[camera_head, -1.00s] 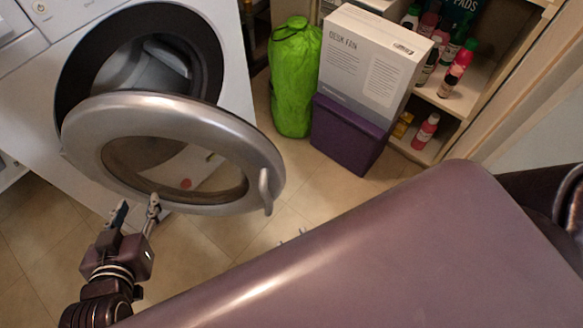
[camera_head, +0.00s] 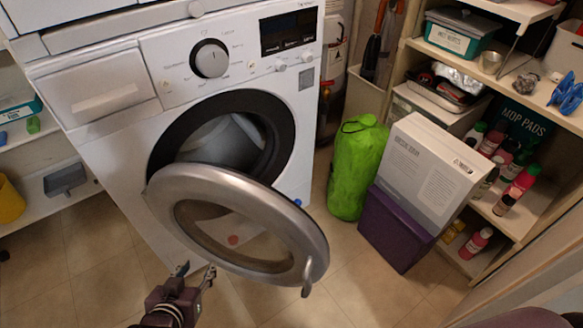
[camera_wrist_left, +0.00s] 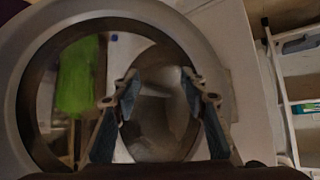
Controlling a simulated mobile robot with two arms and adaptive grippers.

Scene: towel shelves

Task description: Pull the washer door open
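The washer (camera_head: 110,120) is white and stands at the left in the head view. Its round door (camera_head: 200,183), with a silver rim and a glass middle, stands well open, swung out from the dark drum opening (camera_head: 275,105). The door handle (camera_head: 308,278) is on the rim's free lower right side. My left gripper (camera_head: 196,272) is below the door's lower left edge, open and empty. In the left wrist view the fingers (camera_wrist_left: 157,95) are spread, with the door rim (camera_wrist_left: 20,75) and drum opening beyond them. My right gripper is not in view.
A green bag (camera_head: 357,165), a purple box (camera_head: 395,232) and a white fan box (camera_head: 430,175) stand right of the washer. Shelves with bottles (camera_head: 520,182) are at the right. The floor (camera_head: 365,295) in front is clear.

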